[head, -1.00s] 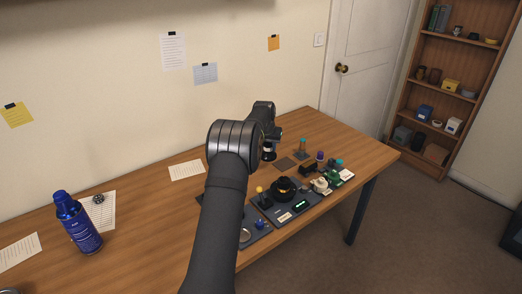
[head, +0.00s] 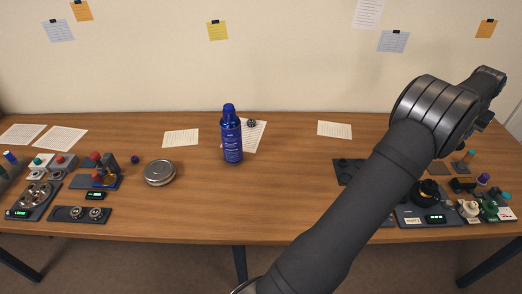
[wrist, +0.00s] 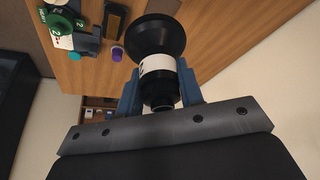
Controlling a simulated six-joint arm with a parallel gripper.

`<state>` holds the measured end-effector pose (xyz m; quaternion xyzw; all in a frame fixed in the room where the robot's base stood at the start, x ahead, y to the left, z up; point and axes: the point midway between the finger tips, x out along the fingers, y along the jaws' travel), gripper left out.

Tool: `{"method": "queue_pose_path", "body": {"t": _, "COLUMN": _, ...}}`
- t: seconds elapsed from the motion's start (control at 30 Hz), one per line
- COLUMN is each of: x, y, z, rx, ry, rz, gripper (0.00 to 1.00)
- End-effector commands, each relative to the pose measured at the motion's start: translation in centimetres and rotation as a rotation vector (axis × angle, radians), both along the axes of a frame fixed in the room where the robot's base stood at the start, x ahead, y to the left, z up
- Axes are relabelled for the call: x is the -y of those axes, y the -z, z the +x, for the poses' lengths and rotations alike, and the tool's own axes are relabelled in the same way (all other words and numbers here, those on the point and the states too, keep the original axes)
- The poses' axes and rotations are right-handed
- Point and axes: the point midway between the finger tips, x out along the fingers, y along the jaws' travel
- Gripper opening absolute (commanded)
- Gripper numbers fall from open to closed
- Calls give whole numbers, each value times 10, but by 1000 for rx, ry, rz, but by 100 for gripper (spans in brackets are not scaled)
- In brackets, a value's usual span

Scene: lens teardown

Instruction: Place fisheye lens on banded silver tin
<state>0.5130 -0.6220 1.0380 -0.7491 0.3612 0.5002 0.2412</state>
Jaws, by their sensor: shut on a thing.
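The fisheye lens (wrist: 157,38), black with a wide flared front and a white band, is between the two blue fingers of my gripper (wrist: 159,88) in the wrist view. The gripper is shut on it and holds it above the table. In the head view my arm reaches to the right side, and its forearm and wrist largely hide the gripper and the lens. A round silver tin (head: 159,173) with a flat lid stands on the table left of centre, far from my gripper. Its top looks bare.
Left of the tin are a small dark ball (head: 135,159) and a cluster of devices (head: 95,172). More equipment (head: 430,203) crowds the right end. The table in front of the bottle is clear.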

Motion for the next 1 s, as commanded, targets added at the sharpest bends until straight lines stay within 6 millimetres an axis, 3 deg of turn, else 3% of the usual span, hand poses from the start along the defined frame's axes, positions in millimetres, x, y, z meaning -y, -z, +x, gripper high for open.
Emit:
{"method": "queue_pose_path", "body": {"t": 0.1, "x": 1, "y": -37, "z": 1, "rx": 3, "ry": 0, "rz": -4, "gripper": 7}}
{"method": "queue_pose_path", "body": {"t": 0.37, "x": 0, "y": -86, "z": 0, "rx": 2, "ry": 0, "rz": -2, "gripper": 7}}
{"method": "queue_pose_path", "body": {"t": 0.57, "x": -35, "y": -85, "z": 30, "rx": 0, "ry": -73, "rz": 1, "gripper": 7}}
{"method": "queue_pose_path", "body": {"t": 0.77, "x": -87, "y": -88, "z": 69, "rx": -1, "ry": -177, "rz": 2, "gripper": 7}}
{"method": "queue_pose_path", "body": {"t": 0.87, "x": -124, "y": -89, "z": 93, "rx": -2, "ry": -248, "rz": 3, "gripper": 7}}
{"method": "queue_pose_path", "body": {"t": 1.0, "x": -191, "y": -92, "z": 128, "rx": -3, "ry": -371, "rz": 3, "gripper": 7}}
